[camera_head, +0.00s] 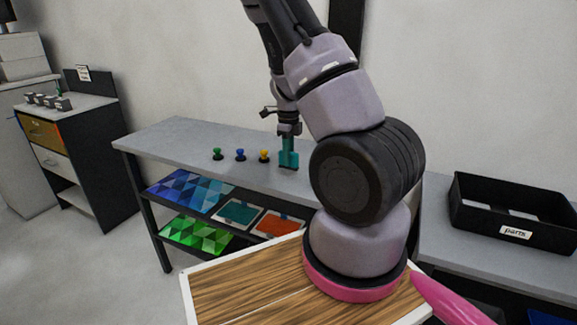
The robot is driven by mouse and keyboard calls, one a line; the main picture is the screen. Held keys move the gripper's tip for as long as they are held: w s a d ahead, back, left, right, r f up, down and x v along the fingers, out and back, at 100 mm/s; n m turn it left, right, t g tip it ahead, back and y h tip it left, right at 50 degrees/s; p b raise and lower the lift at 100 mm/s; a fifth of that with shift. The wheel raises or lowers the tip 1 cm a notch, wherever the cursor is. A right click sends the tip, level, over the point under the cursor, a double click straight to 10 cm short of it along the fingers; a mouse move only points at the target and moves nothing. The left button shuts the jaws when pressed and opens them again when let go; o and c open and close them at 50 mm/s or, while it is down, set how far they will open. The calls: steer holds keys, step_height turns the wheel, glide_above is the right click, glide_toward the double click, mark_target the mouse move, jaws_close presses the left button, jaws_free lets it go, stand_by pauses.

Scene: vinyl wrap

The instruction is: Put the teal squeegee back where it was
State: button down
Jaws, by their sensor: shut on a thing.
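The teal squeegee (288,156) hangs upright below my gripper (289,135), at the right of a row of small knobs on the grey workbench. My gripper is shut on its upper part. The squeegee's lower edge is at or just above the bench top (185,135); I cannot tell whether it touches. My arm hides the bench further right.
Green (217,154), blue (240,155) and yellow (264,156) knobbed items stand in a row left of the squeegee. Patterned sheets (190,188) lie on the shelf below. A black parts bin (515,233) stands on the right bench. The bench's left end is clear.

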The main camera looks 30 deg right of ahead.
steer(key=shift+f, duration=1.6)
steer(key=c, duration=0.7)
jaws_free()
steer(key=shift+c, duration=0.2)
step_height(320, 180, up, 12)
steer(key=shift+a+r, duration=0.1)
steer(key=s+a+r+n+t+y, duration=0.2)
steer(key=s+a+r+n, duration=0.15)
steer(key=r+n, duration=0.3)
steer(key=s+a+r+n+t+y, duration=0.1)
steer(key=s+a+r+n, duration=0.2)
steer(key=a+r+n, duration=0.35)
steer(key=s+a+r+n+t+h, duration=0.1)
steer(key=s+a+r+n+t, duration=0.2)
steer(key=s+r+n, duration=0.8)
steer(key=shift+s+r+t, duration=0.6)
steer(key=shift+s+r, duration=0.3)
steer(key=shift+s, duration=0.15)
